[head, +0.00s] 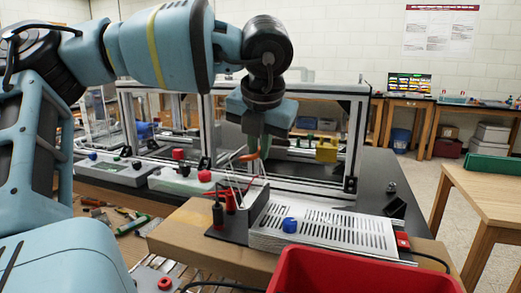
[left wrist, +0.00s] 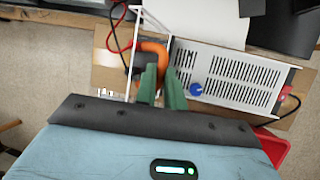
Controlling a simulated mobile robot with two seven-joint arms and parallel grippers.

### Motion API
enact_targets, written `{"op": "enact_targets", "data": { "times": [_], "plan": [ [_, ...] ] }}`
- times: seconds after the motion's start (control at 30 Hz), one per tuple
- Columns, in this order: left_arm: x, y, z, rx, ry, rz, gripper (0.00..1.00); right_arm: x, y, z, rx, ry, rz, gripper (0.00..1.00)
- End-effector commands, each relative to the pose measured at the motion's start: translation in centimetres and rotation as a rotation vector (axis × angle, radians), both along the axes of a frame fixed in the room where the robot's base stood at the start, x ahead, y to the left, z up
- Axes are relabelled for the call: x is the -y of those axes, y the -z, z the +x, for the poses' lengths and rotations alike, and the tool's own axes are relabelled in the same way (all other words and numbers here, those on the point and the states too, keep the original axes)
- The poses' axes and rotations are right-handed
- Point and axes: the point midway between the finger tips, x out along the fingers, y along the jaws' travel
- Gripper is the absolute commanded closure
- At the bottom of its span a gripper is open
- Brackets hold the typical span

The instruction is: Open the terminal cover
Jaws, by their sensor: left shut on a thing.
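The terminal cover (head: 232,188) is a clear, white-edged piece over the left end of a power supply (head: 325,228) with a slotted top. Its thin white edges stand up at a slant around the red and black terminals (head: 229,200). My left gripper (head: 258,154) reaches down from above, shut at the cover's orange part (head: 244,157). In the left wrist view, the green fingers (left wrist: 163,75) lie close together by the orange curved part (left wrist: 152,48). The fingers hide the exact contact. My right gripper is not in view.
A blue knob (head: 289,225) and a red switch (head: 402,240) are on the power supply. A red bin (head: 340,272) stands in front. An aluminium extrusion frame (head: 353,140) rises behind. A wooden table (head: 492,190) is at the right.

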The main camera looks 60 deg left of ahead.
Motion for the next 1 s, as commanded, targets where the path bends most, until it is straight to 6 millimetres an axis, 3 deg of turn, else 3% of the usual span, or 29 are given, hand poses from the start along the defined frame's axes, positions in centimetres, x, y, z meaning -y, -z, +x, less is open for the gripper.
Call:
{"op": "enact_targets", "data": {
  "times": [0.03, 0.63, 0.67, 0.8, 1.0],
  "plan": [
    [0.03, 0.95, -0.18, -0.024, -0.004, -0.01, 1.0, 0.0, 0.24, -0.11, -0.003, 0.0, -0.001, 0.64],
    [0.0, 0.86, -0.26, -0.025, -0.006, -0.009, 1.0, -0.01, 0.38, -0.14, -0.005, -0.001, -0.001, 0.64],
    [0.0, 0.86, -0.26, -0.025, -0.006, -0.009, 0.88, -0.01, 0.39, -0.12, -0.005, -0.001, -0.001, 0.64],
    [-0.02, 0.69, -0.21, -0.02, -0.005, -0.007, 0.7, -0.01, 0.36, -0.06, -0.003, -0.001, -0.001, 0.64],
    [-0.04, 0.4, -0.15, -0.014, -0.004, -0.004, 0.68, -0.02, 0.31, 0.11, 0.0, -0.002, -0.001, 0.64]
  ]
}}
